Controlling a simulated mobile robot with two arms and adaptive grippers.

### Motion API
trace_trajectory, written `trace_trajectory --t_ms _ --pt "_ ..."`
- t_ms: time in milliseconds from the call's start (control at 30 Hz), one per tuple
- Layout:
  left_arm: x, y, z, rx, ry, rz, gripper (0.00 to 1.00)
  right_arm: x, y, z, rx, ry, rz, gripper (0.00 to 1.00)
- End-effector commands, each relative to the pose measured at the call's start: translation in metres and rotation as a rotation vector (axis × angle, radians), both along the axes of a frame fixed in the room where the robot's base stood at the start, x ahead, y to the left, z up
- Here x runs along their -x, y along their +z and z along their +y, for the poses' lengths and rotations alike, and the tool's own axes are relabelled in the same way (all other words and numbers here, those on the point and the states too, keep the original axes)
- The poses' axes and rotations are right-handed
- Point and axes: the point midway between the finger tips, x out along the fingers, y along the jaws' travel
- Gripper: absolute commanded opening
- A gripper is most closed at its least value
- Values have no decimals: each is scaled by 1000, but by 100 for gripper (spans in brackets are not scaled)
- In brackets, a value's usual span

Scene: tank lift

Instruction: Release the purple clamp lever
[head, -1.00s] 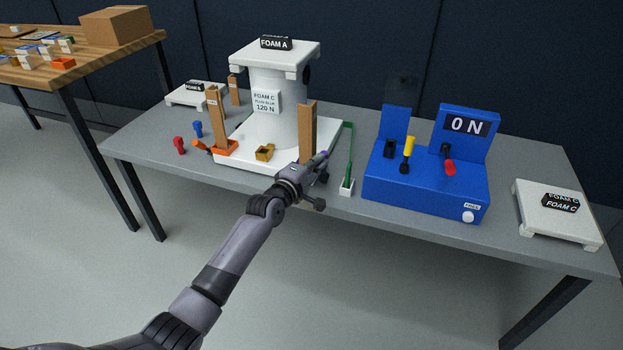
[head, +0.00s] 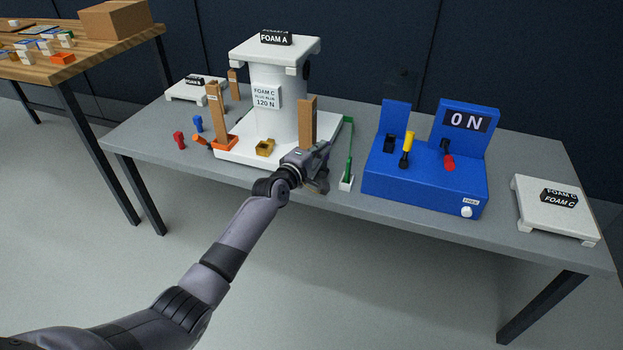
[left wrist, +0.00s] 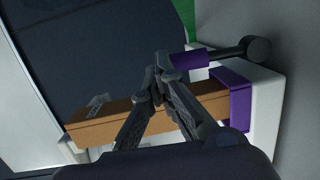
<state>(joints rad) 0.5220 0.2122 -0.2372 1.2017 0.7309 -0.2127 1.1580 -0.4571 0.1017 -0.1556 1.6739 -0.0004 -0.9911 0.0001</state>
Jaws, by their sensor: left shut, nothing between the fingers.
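The purple clamp shows in the left wrist view: a purple bracket (left wrist: 234,98) at the end of a brown post (left wrist: 105,125) and a purple lever (left wrist: 190,61) with a round black knob (left wrist: 258,49). The lever lies roughly crosswise, its knob at the upper right. My left gripper (left wrist: 161,72) is shut and empty, its fingertips in the picture close to the lever's left end; I cannot tell whether they touch. In the head view my left gripper (head: 320,164) is at the front right corner of the white press and hides the clamp. My right gripper is not in view.
The white press (head: 274,105) stands behind my gripper on the grey table (head: 140,140). A green rod in a white holder (head: 347,183) is just right of it. A blue control box (head: 424,185) reading 0 N stands farther right. The table's front edge is close.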

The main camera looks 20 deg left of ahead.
Motion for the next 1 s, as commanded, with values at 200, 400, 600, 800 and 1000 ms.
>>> trace_trajectory --t_ms 200,400,600,800,1000 --pt "-2 1 0 1 0 -2 0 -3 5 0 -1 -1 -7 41" --pt "-2 2 0 1 1 -4 0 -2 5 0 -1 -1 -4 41" --pt "-1 3 1 2 1 -5 0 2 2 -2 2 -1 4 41" --pt "16 4 4 4 0 -4 0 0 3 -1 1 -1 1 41" --pt "51 5 13 1 2 -2 0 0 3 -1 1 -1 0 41"
